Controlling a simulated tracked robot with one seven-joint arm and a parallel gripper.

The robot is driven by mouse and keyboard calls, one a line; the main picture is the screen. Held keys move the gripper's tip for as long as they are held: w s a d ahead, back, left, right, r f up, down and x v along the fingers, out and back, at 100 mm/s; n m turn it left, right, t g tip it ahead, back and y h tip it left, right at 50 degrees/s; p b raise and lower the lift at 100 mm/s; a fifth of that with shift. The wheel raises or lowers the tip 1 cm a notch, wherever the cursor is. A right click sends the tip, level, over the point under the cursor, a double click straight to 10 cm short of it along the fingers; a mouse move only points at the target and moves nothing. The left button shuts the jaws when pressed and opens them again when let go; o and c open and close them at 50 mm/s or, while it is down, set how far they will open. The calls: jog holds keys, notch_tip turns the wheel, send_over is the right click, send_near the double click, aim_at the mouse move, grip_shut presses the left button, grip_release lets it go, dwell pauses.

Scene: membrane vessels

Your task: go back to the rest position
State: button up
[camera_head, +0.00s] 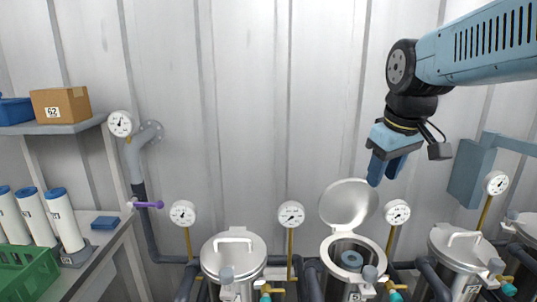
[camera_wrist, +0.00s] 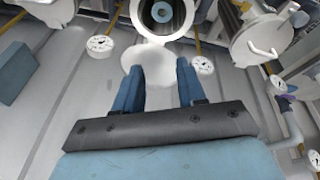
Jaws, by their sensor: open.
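My gripper (camera_head: 387,166) hangs from my blue arm at the upper right in the head view, high above the vessels. Its two blue fingers are apart with nothing between them, and the gap also shows in the wrist view (camera_wrist: 157,88). Below it stands an open vessel (camera_head: 340,248) with its round lid (camera_head: 348,205) tilted up at the back. A blue-grey ring-shaped piece (camera_head: 352,259) sits inside the vessel mouth. The wrist view shows the same open vessel (camera_wrist: 137,24) at the top, with the blue ring (camera_wrist: 162,12) in it.
Closed vessels stand left (camera_head: 233,262) and right (camera_head: 460,258) of the open one, with several gauges on posts behind. A shelf (camera_head: 60,127) with a cardboard box (camera_head: 60,105) and a bench with white cylinders (camera_head: 64,220) and a green crate (camera_head: 28,270) are left.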

jog(key=s+f+m+t, duration=0.2)
jog(key=s+f+m, duration=0.2)
jog(key=s, duration=0.3)
jog(key=shift+s+d+m, duration=0.15)
jog(key=shift+d+m, duration=0.15)
jog(key=shift+d, duration=0.05)
dwell(1.8)
